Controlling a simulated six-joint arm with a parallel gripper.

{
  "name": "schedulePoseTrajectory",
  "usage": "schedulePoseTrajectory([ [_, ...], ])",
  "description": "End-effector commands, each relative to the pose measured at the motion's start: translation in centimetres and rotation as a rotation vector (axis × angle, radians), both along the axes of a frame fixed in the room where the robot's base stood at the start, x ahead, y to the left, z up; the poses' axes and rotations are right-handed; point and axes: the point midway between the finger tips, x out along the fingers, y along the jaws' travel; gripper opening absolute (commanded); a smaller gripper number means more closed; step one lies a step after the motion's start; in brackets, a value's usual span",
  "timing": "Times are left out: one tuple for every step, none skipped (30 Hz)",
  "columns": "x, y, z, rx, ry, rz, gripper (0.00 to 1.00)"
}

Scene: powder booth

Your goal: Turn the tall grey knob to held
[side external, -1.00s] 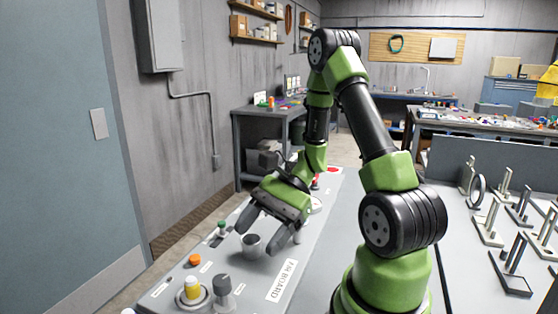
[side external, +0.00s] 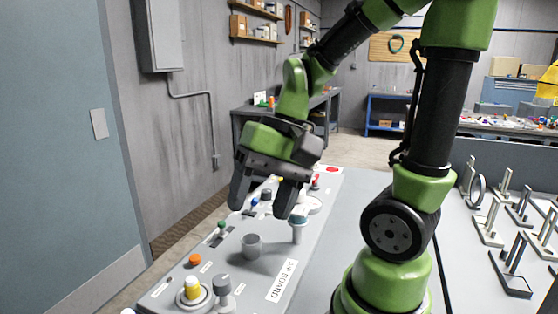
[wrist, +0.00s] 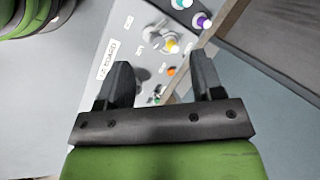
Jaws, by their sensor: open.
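Grey knobs stand on the sloping grey panel (side external: 215,265). One grey knob with a darker top (side external: 222,286) is at the near end, right of a yellow knob (side external: 192,288). A wide grey cylinder (side external: 251,246) stands farther along, and a tall stalk with a pale blue-grey top (side external: 298,226) is right of it. I cannot tell for sure which is the tall grey knob. My gripper (side external: 262,208) is open and empty above the panel, fingers pointing down. In the wrist view the open fingers (wrist: 161,68) frame part of the panel, touching nothing.
The panel carries an orange button (side external: 194,260), a green-topped switch (side external: 221,228), a blue-topped switch (side external: 254,202) and a red button (side external: 333,169). A label plate (side external: 282,280) lies near its right edge. Metal stands (side external: 488,222) occupy the right-hand bench.

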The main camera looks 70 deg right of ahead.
Motion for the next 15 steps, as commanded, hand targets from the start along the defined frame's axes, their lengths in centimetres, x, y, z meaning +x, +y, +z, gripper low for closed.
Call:
schedulePoseTrajectory([
  [-0.2, 0.3, 0.6, -0.034, -0.039, 0.032, 0.61],
  [-0.4, 0.4, 0.8, -0.054, -0.059, 0.048, 0.61],
  [-0.5, 0.5, 1.2, -0.078, -0.086, 0.067, 0.61],
  [-0.7, 0.6, 1.5, -0.097, -0.107, 0.083, 0.61],
  [-0.8, 0.7, 1.8, -0.114, -0.129, 0.097, 0.61],
  [-1.0, 0.8, 2.1, -0.139, -0.159, 0.117, 0.61],
  [-1.1, 0.9, 2.4, -0.155, -0.18, 0.13, 0.61],
  [-1.3, 1.0, 2.7, -0.171, -0.202, 0.144, 0.61],
  [-1.5, 1.1, 3.1, -0.194, -0.233, 0.162, 0.61],
  [-1.6, 1.1, 3.3, -0.209, -0.257, 0.174, 0.61],
  [-1.8, 1.2, 3.6, -0.225, -0.28, 0.188, 0.61],
  [-2.0, 1.3, 4.0, -0.243, -0.31, 0.203, 0.61],
  [-2.1, 1.3, 4.2, -0.258, -0.333, 0.215, 0.61],
  [-2.2, 1.4, 4.5, -0.271, -0.355, 0.224, 0.61],
  [-2.4, 1.4, 4.8, -0.287, -0.383, 0.237, 0.61],
])
